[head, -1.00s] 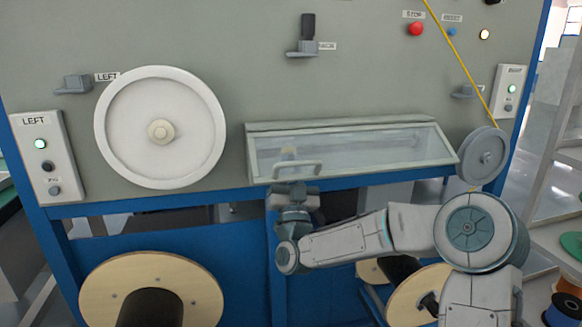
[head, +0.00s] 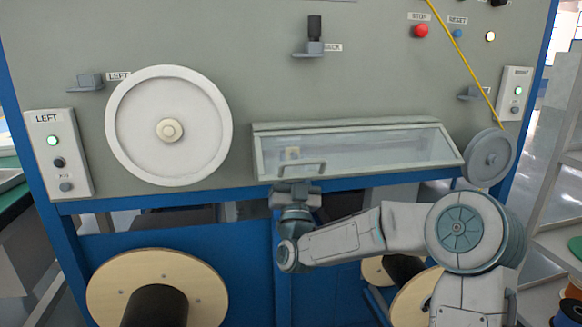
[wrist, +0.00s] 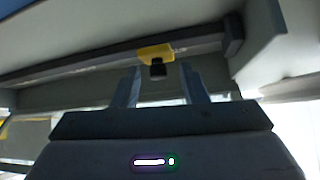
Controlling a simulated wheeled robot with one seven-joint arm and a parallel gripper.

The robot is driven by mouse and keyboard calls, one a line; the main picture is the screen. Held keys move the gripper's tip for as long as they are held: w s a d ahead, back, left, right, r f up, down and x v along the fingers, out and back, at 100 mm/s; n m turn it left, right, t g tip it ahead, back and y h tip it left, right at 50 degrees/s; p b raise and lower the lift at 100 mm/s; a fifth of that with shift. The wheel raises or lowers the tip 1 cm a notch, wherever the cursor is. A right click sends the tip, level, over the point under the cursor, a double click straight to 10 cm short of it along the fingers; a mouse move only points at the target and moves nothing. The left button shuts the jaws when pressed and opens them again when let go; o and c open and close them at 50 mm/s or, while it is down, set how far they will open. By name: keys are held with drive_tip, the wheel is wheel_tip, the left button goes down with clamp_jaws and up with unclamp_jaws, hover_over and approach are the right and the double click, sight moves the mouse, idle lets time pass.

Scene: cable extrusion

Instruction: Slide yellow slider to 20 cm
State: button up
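The yellow slider (wrist: 156,53) sits on a dark rail (wrist: 85,66) in the wrist view, close to the rail's right end, with a black knob (wrist: 158,70) hanging under it. My gripper (wrist: 161,72) is open, one finger on each side of the knob's line, just short of the slider or level with the knob. Contact cannot be told. In the head view my gripper (head: 296,188) is at the lower left of a clear-windowed cover (head: 370,152), by its handle. The slider shows faintly through the window (head: 293,152). Any scale marks are too small to read.
The cover's handle (head: 302,168) is right above my gripper. A large white wheel (head: 170,125) is to the left and a grey pulley (head: 490,157) to the right. A wooden spool (head: 200,285) stands below left.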

drive_tip(key=shift+s+a, duration=0.1)
drive_tip(key=b+v, duration=0.1)
drive_tip(key=v, duration=1.2)
drive_tip(key=shift+s+f, duration=0.25)
drive_tip(key=shift+f, duration=0.05)
